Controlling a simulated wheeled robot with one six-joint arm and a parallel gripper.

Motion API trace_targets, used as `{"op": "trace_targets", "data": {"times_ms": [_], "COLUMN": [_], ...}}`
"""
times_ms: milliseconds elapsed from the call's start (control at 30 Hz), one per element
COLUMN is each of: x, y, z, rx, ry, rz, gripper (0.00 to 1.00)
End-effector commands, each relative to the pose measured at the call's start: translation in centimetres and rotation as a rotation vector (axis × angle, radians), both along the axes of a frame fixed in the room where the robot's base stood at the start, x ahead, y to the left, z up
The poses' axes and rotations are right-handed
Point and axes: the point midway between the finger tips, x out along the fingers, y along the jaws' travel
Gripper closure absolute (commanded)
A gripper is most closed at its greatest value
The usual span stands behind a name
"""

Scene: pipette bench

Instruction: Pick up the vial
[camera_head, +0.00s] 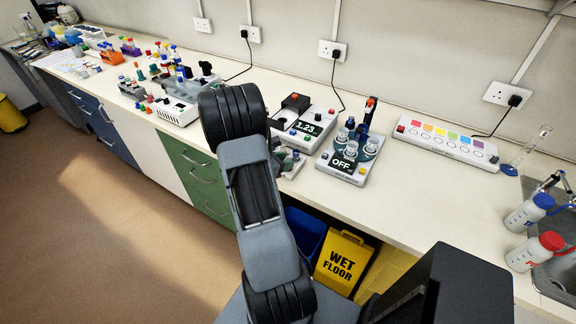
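I cannot single out one vial as the task's vial. Several small colour-capped tubes or vials (181,73) stand in and around the equipment on the left half of the bench, too small to tell apart. The device marked OFF (345,163) carries several clear round glass vessels on top, right of my arm. My arm rises in the middle of the view and covers part of the bench. My gripper is hidden behind it, so I cannot see its fingers or whether it holds anything.
The white bench (420,190) has free room right of the OFF device. A device reading 1.23 (306,127) stands beside my arm. Wash bottles (528,212) stand by the sink. A yellow wet-floor sign (342,264) is below.

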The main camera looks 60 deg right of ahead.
Motion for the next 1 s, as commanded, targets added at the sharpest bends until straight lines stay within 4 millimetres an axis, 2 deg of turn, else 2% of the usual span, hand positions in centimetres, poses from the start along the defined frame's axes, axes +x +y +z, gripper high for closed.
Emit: {"op": "trace_targets", "data": {"times_ms": [200,467,867,1000], "x": [-0.7,-0.7,-0.7,-0.7], "y": [-1.7,-1.8,-1.8,-1.8], "z": [-0.7,-0.8,-0.8,-0.8], "rx": [0.0,0.0,0.0,0.0], "ry": [0.0,0.0,0.0,0.0], "rz": [-0.001,0.001,0.001,0.001], "gripper": [0.61,0.61,0.97,0.97]}}
